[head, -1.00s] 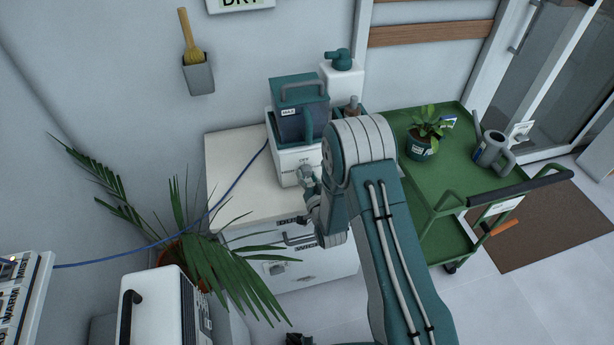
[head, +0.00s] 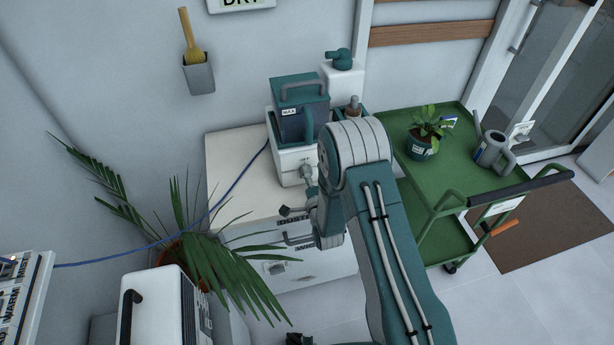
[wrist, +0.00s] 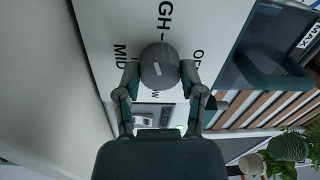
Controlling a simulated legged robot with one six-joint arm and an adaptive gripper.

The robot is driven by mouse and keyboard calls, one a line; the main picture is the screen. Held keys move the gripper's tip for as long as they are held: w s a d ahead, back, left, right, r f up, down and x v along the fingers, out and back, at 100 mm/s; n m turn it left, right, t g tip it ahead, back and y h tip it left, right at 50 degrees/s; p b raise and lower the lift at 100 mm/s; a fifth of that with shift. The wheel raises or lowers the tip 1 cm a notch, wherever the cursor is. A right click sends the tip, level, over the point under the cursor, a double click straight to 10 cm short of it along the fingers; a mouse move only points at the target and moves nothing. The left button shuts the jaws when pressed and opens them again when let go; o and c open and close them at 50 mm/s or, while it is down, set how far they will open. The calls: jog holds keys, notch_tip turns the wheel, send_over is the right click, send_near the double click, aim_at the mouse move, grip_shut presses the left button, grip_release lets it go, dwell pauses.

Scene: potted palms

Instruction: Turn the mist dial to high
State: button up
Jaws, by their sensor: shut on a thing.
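The mist dial (wrist: 160,66) is a round dark grey knob on the white front of the humidifier. Its short pale mark lies near the middle of its face; I cannot tell which label it points at. HIGH is printed above it in the wrist view, MID to the left and OFF to the right; the label below is mostly covered. My gripper (wrist: 160,78) is shut on the dial, one finger on each side. In the head view the humidifier (head: 293,165), with its teal tank (head: 302,110), stands on a white cabinet (head: 232,165). My arm partly covers its front there.
A white bottle with a teal cap (head: 342,78) stands behind the humidifier. A green cart (head: 455,165) with a potted plant (head: 422,145) and a watering can (head: 492,152) is to the right. Palm fronds (head: 225,270) spread at the lower left. A blue cable (head: 225,195) crosses the cabinet top.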

jog(key=shift+s+f+m, duration=0.1)
jog(key=shift+f+m, duration=0.1)
jog(key=shift+m, duration=0.8)
jog(key=shift+s+f+m, duration=0.1)
jog(key=shift+f+m, duration=0.1)
jog(key=shift+m, duration=0.8)
jog(key=o, duration=1.1)
jog(key=shift+o, duration=0.2)
jog(key=shift+w+r, duration=0.1)
jog(key=shift+r, duration=0.05)
jog(key=v, duration=1.2)
